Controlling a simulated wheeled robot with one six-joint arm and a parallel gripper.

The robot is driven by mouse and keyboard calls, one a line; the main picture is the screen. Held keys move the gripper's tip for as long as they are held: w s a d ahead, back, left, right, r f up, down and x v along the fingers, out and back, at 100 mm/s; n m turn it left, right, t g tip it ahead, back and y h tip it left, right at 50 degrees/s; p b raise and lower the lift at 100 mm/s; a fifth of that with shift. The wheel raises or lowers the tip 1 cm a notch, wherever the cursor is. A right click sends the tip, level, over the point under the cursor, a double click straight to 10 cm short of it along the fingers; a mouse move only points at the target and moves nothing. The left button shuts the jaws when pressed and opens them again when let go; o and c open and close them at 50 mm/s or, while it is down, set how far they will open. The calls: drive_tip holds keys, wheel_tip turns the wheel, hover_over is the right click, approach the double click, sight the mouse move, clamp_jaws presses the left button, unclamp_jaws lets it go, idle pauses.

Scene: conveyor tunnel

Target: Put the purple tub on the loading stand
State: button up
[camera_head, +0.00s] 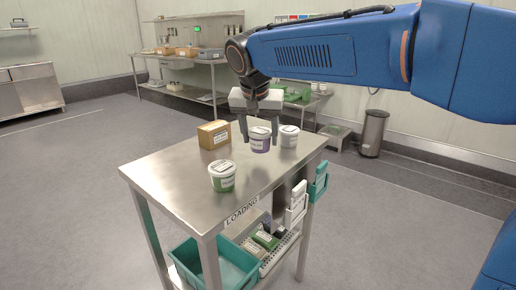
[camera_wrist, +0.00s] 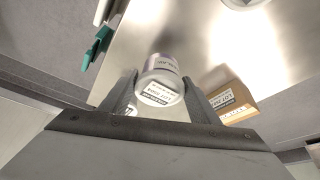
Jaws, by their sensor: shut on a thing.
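The purple tub (camera_head: 260,143), with a white lid and a white and purple side, is between the fingers of my gripper (camera_head: 261,130). My gripper is shut on it from above. The tub is upright over the top of the loading stand (camera_head: 173,185), near the middle; whether its base touches the metal is hard to tell. In the wrist view the tub's labelled lid (camera_wrist: 158,91) shows between the two fingers (camera_wrist: 160,102), and its side is partly seen. The stand's front edge carries a LOADING label.
A white tub (camera_head: 289,137) stands close to the right of the purple tub. A green and white tub (camera_head: 222,177) stands nearer the front edge, and a cardboard box (camera_head: 214,134) to the left. Teal and white holders (camera_head: 318,183) hang on the right side. Bare metal lies at the left.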

sight(261, 148)
drive_tip(key=shift+d+f, duration=0.1)
drive_tip(key=shift+f, duration=1.85)
drive_tip(key=shift+f, duration=0.1)
drive_tip(key=o, duration=1.5)
drive_tip(key=shift+o, duration=0.2)
drive_tip(key=v, duration=1.2)
drive_tip(key=shift+w, duration=0.1)
